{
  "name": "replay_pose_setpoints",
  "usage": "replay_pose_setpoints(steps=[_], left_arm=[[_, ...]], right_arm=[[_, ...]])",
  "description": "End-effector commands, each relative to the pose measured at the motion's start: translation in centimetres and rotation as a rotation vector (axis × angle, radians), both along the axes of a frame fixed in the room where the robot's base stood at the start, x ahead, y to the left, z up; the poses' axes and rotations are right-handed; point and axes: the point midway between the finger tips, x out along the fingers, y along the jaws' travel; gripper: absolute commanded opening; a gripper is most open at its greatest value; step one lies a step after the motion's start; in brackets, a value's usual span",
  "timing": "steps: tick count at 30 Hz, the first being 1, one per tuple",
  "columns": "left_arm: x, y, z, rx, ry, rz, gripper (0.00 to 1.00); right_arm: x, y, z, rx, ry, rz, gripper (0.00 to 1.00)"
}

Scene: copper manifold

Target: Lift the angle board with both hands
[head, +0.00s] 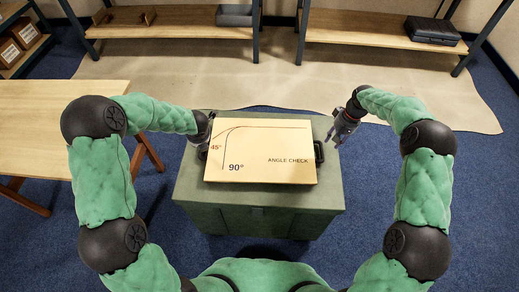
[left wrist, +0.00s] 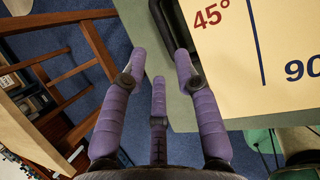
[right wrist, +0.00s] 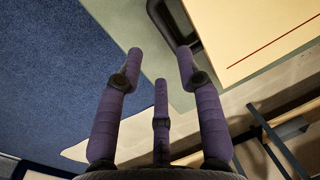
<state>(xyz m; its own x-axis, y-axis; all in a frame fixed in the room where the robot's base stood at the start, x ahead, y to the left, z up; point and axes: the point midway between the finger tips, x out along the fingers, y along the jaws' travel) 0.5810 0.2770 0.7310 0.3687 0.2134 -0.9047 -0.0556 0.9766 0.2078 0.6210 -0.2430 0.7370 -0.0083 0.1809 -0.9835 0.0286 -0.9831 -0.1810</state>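The angle board (head: 262,151) is a flat cream panel with a 45°/90° drawing and "ANGLE CHECK" lettering. It lies on a green chest (head: 258,195), with a black handle at each side. My left gripper (head: 203,134) is at the board's left edge, partly hidden by its arm. In the left wrist view its purple fingers are spread, with the left handle (left wrist: 163,22) just beyond their tips; contact cannot be told. My right gripper (head: 341,130) is open and empty, above and right of the right handle (head: 319,153). That handle (right wrist: 177,22) also shows beyond its spread fingertips.
A wooden table (head: 50,110) stands close on the left. Shelves (head: 370,32) with a dark case (head: 432,30) and a grey box (head: 235,15) line the back. A beige mat (head: 290,75) and blue carpet lie around the chest. The floor to the right is clear.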

Motion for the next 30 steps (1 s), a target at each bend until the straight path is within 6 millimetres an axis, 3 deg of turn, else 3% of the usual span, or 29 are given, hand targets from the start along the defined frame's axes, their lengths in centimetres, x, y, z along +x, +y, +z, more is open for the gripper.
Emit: replay_pose_setpoints(steps=[9,14,30], left_arm=[[0.0,0.0,0.1,0.000,-0.001,0.000,0.31],[0.3,0.2,-0.8,0.000,0.001,-0.001,0.31],[3.3,1.9,-8.2,0.000,0.001,-0.001,0.31]], right_arm=[[0.0,0.0,0.1,0.000,-0.001,0.000,0.37],[0.0,0.2,-0.9,0.000,0.002,0.000,0.37],[-0.1,1.6,-8.8,0.000,0.001,0.000,0.37]])
